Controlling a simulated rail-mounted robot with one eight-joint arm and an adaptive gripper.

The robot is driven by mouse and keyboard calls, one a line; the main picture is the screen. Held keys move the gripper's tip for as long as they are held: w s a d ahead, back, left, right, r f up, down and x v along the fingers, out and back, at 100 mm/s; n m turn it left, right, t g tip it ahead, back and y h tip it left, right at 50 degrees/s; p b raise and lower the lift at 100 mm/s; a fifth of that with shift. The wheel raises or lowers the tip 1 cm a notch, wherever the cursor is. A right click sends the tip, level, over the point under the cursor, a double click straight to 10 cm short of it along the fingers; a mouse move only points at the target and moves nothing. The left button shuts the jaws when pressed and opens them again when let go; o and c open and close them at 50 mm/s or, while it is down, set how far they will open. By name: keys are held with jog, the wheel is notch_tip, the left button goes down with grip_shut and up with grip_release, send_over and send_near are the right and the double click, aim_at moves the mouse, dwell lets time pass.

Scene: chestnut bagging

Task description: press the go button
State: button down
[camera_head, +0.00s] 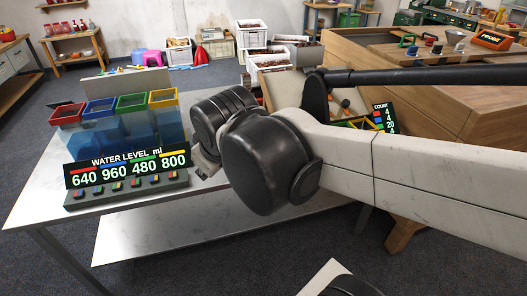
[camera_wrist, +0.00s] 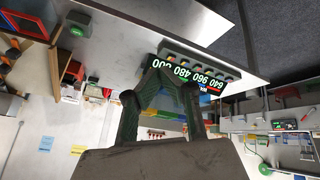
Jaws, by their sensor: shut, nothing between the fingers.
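In the wrist view, a small grey box with a round green button (camera_wrist: 77,30) sits on the pale tabletop at the upper left; I cannot read a label on it. I cannot make it out in the head view, where my arm covers part of the table. My gripper (camera_wrist: 160,70) points up the wrist view with its dark fingers drawn together and empty. The green button is apart from the fingertips, to their upper left. In the head view my gripper is mostly hidden behind my wrist.
A water level board (camera_head: 128,166) reads 640, 960, 480, 800, with a strip of small coloured buttons (camera_head: 128,192) in front. Behind it stand tanks with coloured rims (camera_head: 132,101). A count board (camera_head: 384,117) is right of my wrist. The metal table's (camera_head: 60,218) front left is bare.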

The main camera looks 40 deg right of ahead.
jog(key=w+d+f+n+g+h, duration=0.2)
jog(key=w+d+n+h, duration=0.25)
jog(key=w+d, duration=0.95)
jog(key=w+d+f+n+g+h, duration=0.1)
jog(key=d+f, duration=0.3)
jog(key=d, duration=0.4)
jog(key=w+d+f+n+g+h, duration=0.1)
jog(key=d+f+n+g+h, duration=0.1)
jog(key=d, duration=0.7)
jog(key=shift+w+f+n, duration=0.25)
jog(key=shift+f+n, duration=0.6)
jog(key=shift+f, duration=0.1)
jog(key=shift+f, duration=0.1)
jog(key=shift+f+b, duration=2.75)
jog(key=shift+f, duration=1.55)
jog(key=shift+f, duration=0.15)
jog(key=shift+f+b, duration=0.3)
jog(key=shift+b, duration=0.15)
